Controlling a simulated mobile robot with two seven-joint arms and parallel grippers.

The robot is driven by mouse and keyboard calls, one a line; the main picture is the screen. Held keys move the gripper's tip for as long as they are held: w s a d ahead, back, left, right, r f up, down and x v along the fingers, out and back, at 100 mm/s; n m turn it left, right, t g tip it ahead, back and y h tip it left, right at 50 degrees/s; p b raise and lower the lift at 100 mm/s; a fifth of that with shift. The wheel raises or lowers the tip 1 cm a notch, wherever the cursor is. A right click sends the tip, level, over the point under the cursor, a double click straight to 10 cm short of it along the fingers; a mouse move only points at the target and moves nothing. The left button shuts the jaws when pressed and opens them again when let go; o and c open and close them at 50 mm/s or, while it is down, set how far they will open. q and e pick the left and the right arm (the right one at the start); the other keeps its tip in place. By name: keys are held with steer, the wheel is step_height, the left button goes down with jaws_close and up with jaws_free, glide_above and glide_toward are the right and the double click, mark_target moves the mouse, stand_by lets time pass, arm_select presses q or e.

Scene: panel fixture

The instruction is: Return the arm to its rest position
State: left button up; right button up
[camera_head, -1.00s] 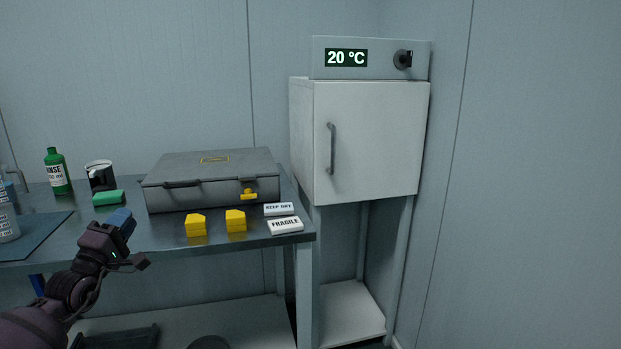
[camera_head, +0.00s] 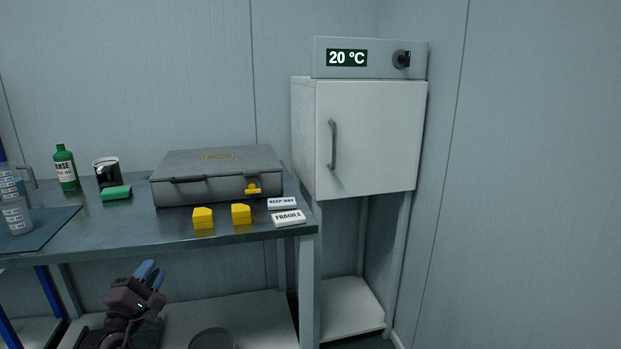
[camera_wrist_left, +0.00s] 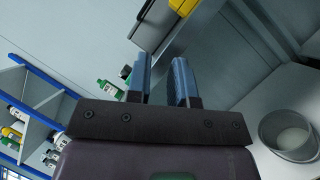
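My left arm is in the lower left of the head view, with its gripper (camera_head: 150,273) below the table's front edge and in front of the lower shelf. In the left wrist view the two blue fingers (camera_wrist_left: 161,78) stand apart with nothing between them. My right gripper is not in view. No task object is held.
The table (camera_head: 150,238) carries a closed grey case (camera_head: 215,165), two yellow blocks (camera_head: 203,218), two labels (camera_head: 288,217), a green bottle (camera_head: 66,168), a mug (camera_head: 106,172) and a green sponge (camera_head: 116,193). A round bin (camera_head: 212,339) is below. A white cabinet (camera_head: 375,140) stands right.

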arm_select(q)
steer(key=s+f+n+g+y, duration=0.1)
steer(key=s+f+n+g, duration=0.35)
steer(key=s+n, duration=0.75)
steer(key=s+f+n+g, duration=0.2)
steer(key=s+f+n, duration=0.7)
steer(key=s, duration=0.6)
steer(key=s+f+n+g+y, duration=0.1)
steer(key=s+f+n+g, duration=0.3)
steer(key=s+n, duration=0.85)
steer(key=shift+s+d+n, duration=4)
steer(key=shift+s+n, duration=1.55)
steer(key=shift+n, duration=1.4)
step_height(320, 180, up, 11)
steer(key=s+a+n+p, duration=0.1)
steer(key=n+p, duration=0.1)
steer(key=p, duration=1.5)
steer(key=shift+a+f+y, duration=0.15)
steer(key=shift+a+y, duration=0.05)
steer(key=shift+y, duration=0.1)
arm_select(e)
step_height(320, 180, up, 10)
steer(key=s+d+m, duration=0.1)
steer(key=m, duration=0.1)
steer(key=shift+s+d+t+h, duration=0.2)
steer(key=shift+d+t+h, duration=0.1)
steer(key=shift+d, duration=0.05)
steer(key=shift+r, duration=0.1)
